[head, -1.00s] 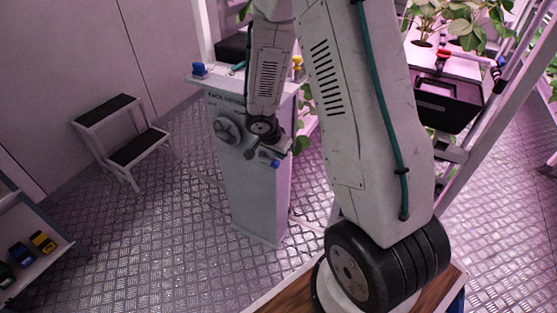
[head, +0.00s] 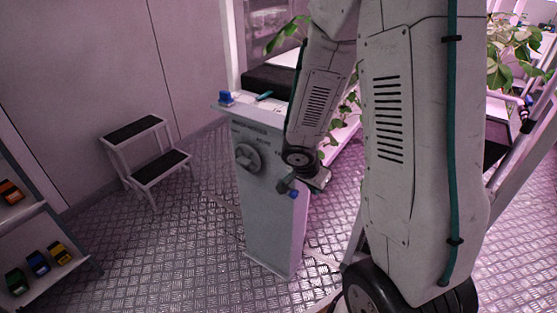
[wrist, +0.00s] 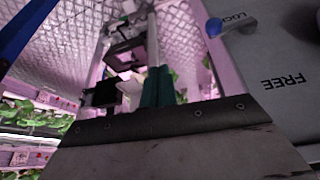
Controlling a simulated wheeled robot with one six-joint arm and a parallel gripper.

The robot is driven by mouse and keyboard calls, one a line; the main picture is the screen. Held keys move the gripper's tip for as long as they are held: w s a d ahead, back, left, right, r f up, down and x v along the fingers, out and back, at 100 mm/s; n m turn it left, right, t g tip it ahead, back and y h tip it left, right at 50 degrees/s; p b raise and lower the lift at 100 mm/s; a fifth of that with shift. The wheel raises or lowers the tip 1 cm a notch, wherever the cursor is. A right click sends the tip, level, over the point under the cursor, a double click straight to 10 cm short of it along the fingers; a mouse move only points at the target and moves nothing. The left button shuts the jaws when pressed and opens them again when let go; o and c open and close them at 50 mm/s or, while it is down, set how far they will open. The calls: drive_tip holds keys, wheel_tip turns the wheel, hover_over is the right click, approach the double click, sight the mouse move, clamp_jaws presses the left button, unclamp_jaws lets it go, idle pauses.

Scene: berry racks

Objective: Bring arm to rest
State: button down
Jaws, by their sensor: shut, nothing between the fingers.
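My gripper (wrist: 157,84) shows in the wrist view as two teal fingers close together, with nothing between them. In the head view my arm is folded, with its forearm hanging down in front of a grey pedestal (head: 268,215). The wrist end is low beside the pedestal's upper right edge; the fingers cannot be made out there. A blue-tipped lever (head: 293,194) on the pedestal is close to the wrist. In the wrist view the lever (wrist: 214,27) is at the upper right, near the words LOCK and FREE, apart from the fingers.
A step stool (head: 150,160) stands left of the pedestal. A shelf (head: 60,283) with small coloured items is at the left edge. Plant racks and a slanted rail (head: 525,155) are at the right. Metal floor (head: 200,255) is clear between stool and pedestal.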

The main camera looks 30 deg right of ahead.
drive_tip(key=s+r+n+g, duration=0.3)
drive_tip(key=s+r+n, duration=0.5)
drive_tip(key=s+a+r+n+t+y, duration=0.1)
drive_tip(key=s+a+r+n+y, duration=0.1)
drive_tip(key=s+a+r, duration=0.3)
drive_tip(key=s+a+r+n+t+y, duration=0.2)
drive_tip(key=s+a+r+n, duration=0.2)
drive_tip(key=a+r, duration=0.5)
wheel_tip(320, 180, up, 3)
drive_tip(key=shift+s+a+r, duration=0.2)
drive_tip(key=shift+s+a, duration=0.2)
drive_tip(key=shift+s, duration=0.2)
